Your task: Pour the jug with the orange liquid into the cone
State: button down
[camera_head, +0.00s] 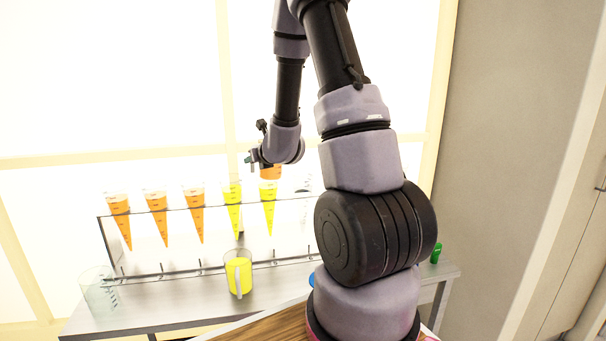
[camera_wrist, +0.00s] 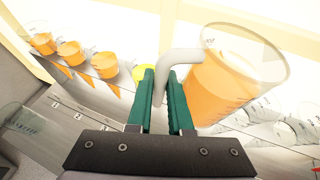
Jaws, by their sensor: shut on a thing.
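A clear jug with orange liquid (camera_wrist: 225,88) is in my gripper (camera_wrist: 167,95), whose green fingers are shut on its pale handle (camera_wrist: 181,57). In the head view the orange jug (camera_head: 270,173) shows partly behind my gripper (camera_head: 254,160), raised over the cone rack. Several cones stand in the rack. Three at the left hold orange liquid (camera_head: 196,215), and two to their right hold yellow (camera_head: 233,205). Clear cones (camera_wrist: 268,130) show below the jug in the wrist view. Whether liquid is leaving the jug cannot be told.
A jug of yellow liquid (camera_head: 238,272) stands on the metal table in front of the rack (camera_head: 170,273). A clear, empty-looking jug (camera_head: 97,290) stands at the table's left end. A green object (camera_head: 436,252) is at the right end. Bright windows are behind.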

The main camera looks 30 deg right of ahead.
jog(key=shift+w+d+r+m, duration=0.15)
jog(key=shift+d+r+m, duration=0.15)
jog(key=shift+d, duration=0.05)
jog(key=shift+w+d+r+m+g+y, duration=0.15)
jog(key=shift+d+r+m+y, duration=0.2)
jog(key=shift+r, duration=0.3)
jog(key=shift+w+d+r+m+g+y, duration=0.15)
jog(key=shift+d+r+m+y, duration=0.15)
jog(key=shift+r, duration=0.35)
jog(key=shift+d+m, duration=0.2)
jog(key=shift+m, duration=0.05)
jog(key=shift+d+r, duration=0.1)
jog(key=shift+d+y, duration=0.15)
jog(key=shift+y, duration=0.1)
jog(key=shift+w+d+r+m+g+y, duration=0.15)
jog(key=shift+w+d+r+m+y, duration=0.2)
jog(key=shift+d, duration=0.3)
jog(key=shift+w+d+r+m+g+y, duration=0.15)
jog(key=shift+d+m+y, duration=0.2)
jog(key=shift+d+m, duration=0.25)
jog(key=shift+w+d+r+m+y, duration=0.15)
jog(key=shift+d+r+m+y, duration=0.1)
jog(key=shift+d+m+y, duration=0.45)
dwell(3.8)
